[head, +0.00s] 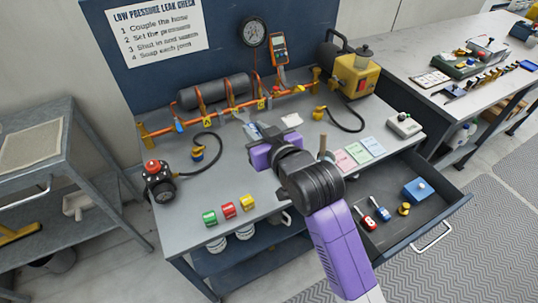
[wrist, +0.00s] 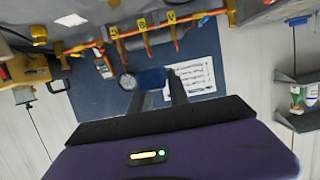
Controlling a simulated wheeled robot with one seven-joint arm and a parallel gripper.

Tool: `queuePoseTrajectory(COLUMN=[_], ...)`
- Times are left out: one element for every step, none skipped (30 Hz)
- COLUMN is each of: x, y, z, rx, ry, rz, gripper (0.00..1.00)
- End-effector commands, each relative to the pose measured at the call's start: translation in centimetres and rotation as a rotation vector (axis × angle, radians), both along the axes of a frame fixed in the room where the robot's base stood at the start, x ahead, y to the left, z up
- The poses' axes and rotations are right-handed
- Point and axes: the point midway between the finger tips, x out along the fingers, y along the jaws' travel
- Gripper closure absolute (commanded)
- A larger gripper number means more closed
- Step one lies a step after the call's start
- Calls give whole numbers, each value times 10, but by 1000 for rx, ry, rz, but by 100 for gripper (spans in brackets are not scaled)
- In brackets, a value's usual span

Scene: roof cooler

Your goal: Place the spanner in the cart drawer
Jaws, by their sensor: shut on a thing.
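My gripper (head: 257,129) is above the middle of the grey cart top, in front of the pipe rig. In the wrist view its two dark fingers (wrist: 160,88) are closed on a dark blue thing (wrist: 152,78), which seems to be the spanner. Its shape is mostly hidden, and my wrist blocks part of it in the head view. The cart drawer (head: 388,242) stands pulled open at the lower right. It holds two small tools with red and blue handles, a brass fitting and a blue box (head: 418,190), with bare floor between them.
The copper pipe rig (head: 222,113) runs along the back. Coloured cards (head: 358,151) and a pale box (head: 404,125) lie near the drawer. A bench (head: 420,60) stands beyond.

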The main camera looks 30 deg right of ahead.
Motion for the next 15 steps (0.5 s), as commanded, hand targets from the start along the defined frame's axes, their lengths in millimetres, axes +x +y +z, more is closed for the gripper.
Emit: queuePoseTrajectory(x=[1, 1, 0, 0, 0, 0, 0, 0, 0, 0, 0, 0, 0, 0, 0], y=[0, 0, 0, 0, 0, 0, 0, 0, 0, 0, 0, 0, 0, 0, 0], z=[-1, -4, -10, -17, -24, -33, -41, -48, -58, -65, -73, -83, -89, -97, -106], rx=[-1, -1, -1, -1, -1, 0, 0, 0, 0, 0, 0, 0, -1, -1, -1], ry=[1, 3, 4, 6, 7, 7, 8, 7, 6, 6, 7, 7, 6, 6, 5], rz=[1, 1, 1, 1, 1, 1, 1, 1, 1, 0, 0, 0, 0, 0, 0], gripper=[100, 100, 100, 100, 100, 100, 100, 100, 100, 100, 100, 100, 100, 100, 100])
